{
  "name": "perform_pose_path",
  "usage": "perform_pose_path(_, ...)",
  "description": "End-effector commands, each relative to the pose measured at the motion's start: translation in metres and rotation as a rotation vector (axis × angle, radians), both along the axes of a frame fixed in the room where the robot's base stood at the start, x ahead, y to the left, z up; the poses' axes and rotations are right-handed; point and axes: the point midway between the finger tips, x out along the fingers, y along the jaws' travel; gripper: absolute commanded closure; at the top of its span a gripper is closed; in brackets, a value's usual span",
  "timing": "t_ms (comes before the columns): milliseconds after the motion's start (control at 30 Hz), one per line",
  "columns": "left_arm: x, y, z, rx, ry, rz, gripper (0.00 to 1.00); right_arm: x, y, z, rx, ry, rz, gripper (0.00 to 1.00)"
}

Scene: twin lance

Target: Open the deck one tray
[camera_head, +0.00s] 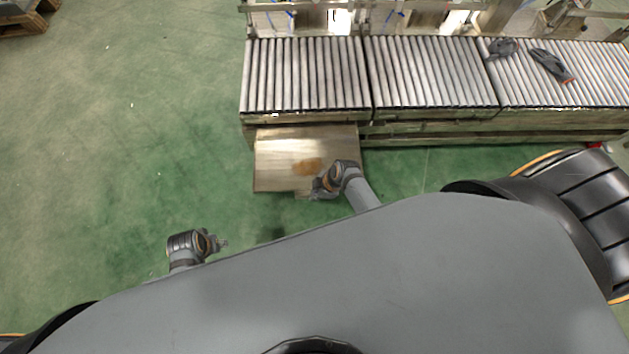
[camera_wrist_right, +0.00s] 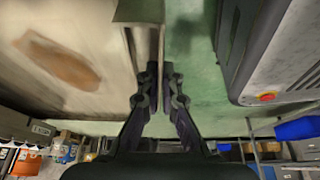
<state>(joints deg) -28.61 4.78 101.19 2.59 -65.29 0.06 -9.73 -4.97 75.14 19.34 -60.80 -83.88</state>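The deck one tray (camera_head: 275,172) is a flat wooden panel with a brown patch. In the head view it sticks out from under the left roller deck (camera_head: 305,75), over the green floor. My right gripper (camera_head: 314,194) is at the tray's near edge. In the right wrist view the tray (camera_wrist_right: 40,75) fills the upper left, and my right gripper (camera_wrist_right: 159,72) has its fingers close together on a thin strip at the tray's edge. My left gripper (camera_head: 224,243) is away from the tray, over the floor at lower left; its finger opening is too small to read.
More roller decks (camera_head: 430,75) continue to the right. Dark tools (camera_head: 550,64) lie on the right deck. A wooden pallet (camera_head: 22,18) is at the far upper left. The green floor (camera_head: 120,130) left of the tray is clear.

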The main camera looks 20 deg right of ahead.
Motion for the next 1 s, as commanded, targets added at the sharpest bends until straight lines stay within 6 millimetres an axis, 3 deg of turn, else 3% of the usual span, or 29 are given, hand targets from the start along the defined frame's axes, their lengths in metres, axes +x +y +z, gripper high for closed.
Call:
perform_pose_path(33, 0.000, 0.000, 0.000, 0.000, 0.000, 0.000, 0.60, 0.000, 0.000, 0.000, -0.001, 0.000, 0.000, 1.00)
perform_pose_path(133, 0.000, 0.000, 0.000, 0.000, 0.000, 0.000, 0.60, 0.000, 0.000, 0.000, -0.001, 0.000, 0.000, 0.87)
perform_pose_path(467, 0.000, 0.000, 0.000, 0.000, 0.000, 0.000, 0.60, 0.000, -0.002, 0.003, -0.001, 0.000, 0.000, 0.87)
perform_pose_path(567, 0.000, 0.000, 0.000, 0.000, 0.000, 0.000, 0.60, -0.001, -0.006, 0.014, -0.001, -0.003, 0.000, 0.87)
perform_pose_path(800, 0.000, 0.000, 0.000, 0.000, 0.000, 0.000, 0.60, -0.007, -0.028, 0.066, -0.003, -0.004, 0.000, 0.87)
perform_pose_path(1000, 0.000, 0.000, 0.000, 0.000, 0.000, 0.000, 0.60, -0.011, -0.041, 0.100, -0.002, -0.001, 0.001, 0.87)
